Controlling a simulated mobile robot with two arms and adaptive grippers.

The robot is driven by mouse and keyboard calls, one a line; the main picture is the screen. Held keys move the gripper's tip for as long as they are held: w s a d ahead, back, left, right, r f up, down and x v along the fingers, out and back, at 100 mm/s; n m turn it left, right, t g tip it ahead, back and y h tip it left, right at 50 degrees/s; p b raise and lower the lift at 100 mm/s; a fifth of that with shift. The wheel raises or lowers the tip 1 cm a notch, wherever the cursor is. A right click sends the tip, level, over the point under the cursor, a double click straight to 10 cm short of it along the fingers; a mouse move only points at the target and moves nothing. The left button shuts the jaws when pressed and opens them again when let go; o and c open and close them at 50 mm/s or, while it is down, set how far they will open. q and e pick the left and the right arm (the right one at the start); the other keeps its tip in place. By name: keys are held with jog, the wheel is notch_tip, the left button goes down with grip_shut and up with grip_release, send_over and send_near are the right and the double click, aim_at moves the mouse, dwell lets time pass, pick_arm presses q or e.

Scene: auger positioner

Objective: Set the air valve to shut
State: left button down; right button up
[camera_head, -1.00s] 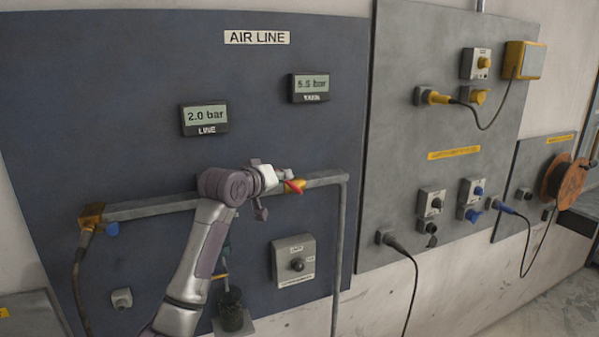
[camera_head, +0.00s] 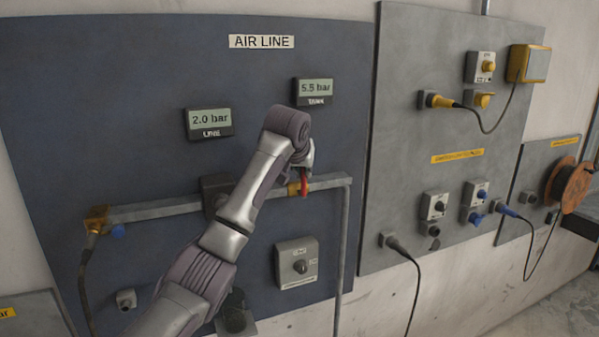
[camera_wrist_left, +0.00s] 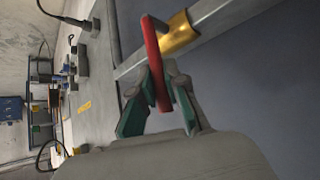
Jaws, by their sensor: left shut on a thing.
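The air valve has a brass body (camera_head: 293,189) on the grey pipe, near the pipe's right end, and a red lever (camera_head: 305,184). In the head view the lever stands roughly upright, across the pipe. In the left wrist view the lever (camera_wrist_left: 153,60) also crosses the pipe line beside the brass body (camera_wrist_left: 178,35). My left gripper (camera_head: 307,168) reaches the lever from above; its green-padded fingers (camera_wrist_left: 158,108) are on both sides of the lever's end, shut on it. My wrist partly hides the lever in the head view. My right gripper is not in view.
The LINE display (camera_head: 209,122) reads 2.0 bar and the TANK display (camera_head: 315,92) reads 5.5 bar. A knob box (camera_head: 297,263) sits below the pipe (camera_head: 155,211). My left arm covers part of the pipe. Sockets and cables occupy the grey panel (camera_head: 455,55) at right.

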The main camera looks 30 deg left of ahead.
pick_arm(q)
jog(key=shift+d+f, duration=0.1)
jog(key=shift+f, duration=0.3)
jog(key=c, duration=1.4)
grip_release()
jog(key=shift+c, duration=0.2)
jog(key=shift+w, duration=0.25)
jog(key=v, duration=1.2)
jog(key=shift+w+r, duration=0.15)
jog(key=shift+w, duration=0.05)
jog(key=shift+d, duration=0.15)
